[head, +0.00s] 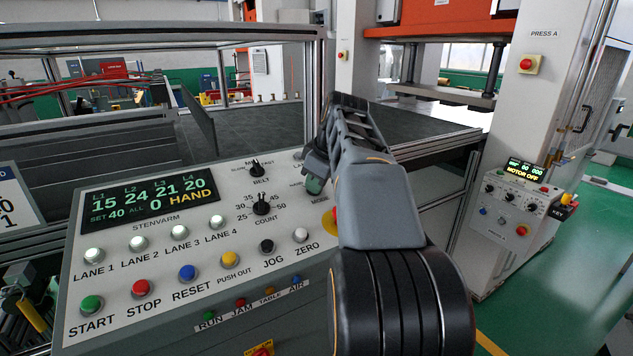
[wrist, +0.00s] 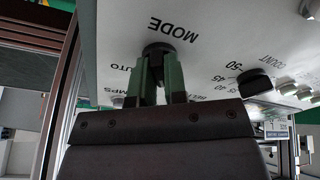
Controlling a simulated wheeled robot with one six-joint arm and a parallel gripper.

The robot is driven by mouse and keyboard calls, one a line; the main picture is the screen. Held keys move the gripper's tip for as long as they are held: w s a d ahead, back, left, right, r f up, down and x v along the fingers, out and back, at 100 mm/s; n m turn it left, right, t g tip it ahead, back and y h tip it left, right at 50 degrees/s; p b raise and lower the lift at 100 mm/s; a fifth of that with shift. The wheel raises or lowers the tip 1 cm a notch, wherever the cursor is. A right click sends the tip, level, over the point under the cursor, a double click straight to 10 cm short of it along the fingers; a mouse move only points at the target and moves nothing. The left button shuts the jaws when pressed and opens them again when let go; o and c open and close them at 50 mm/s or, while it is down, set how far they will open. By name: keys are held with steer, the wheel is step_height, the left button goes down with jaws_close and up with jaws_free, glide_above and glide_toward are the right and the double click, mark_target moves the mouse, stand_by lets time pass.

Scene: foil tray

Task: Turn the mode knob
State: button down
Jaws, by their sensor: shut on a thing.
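The mode knob (wrist: 157,48) is a dark round knob under the printed word MODE in the wrist view, on the sloped white control panel (head: 110,262). My gripper (wrist: 159,66) has its two green fingers shut on the knob, one on each side. In the head view my gripper (head: 314,184) is at the panel's upper right, and my arm and gripper hide the mode knob there. AUTO is printed left of the knob in the wrist view. The knob's pointer cannot be made out. The panel display (head: 150,202) shows HAND in yellow.
The count knob (head: 262,204) and belt knob (head: 257,170) sit left of my gripper. Several push buttons line the panel's lower part, including the white zero button (head: 301,235) close to my arm. A metal frame post (head: 319,90) rises behind my gripper.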

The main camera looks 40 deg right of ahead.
steer(key=shift+r+n, duration=0.1)
steer(key=shift+n, duration=0.2)
steer(key=c, duration=1.2)
jaws_free()
steer(key=shift+o, duration=0.2)
steer(key=p+v, duration=0.1)
steer(key=v, duration=1.2)
steer(key=shift+s+r, duration=0.2)
steer(key=shift+r, duration=0.1)
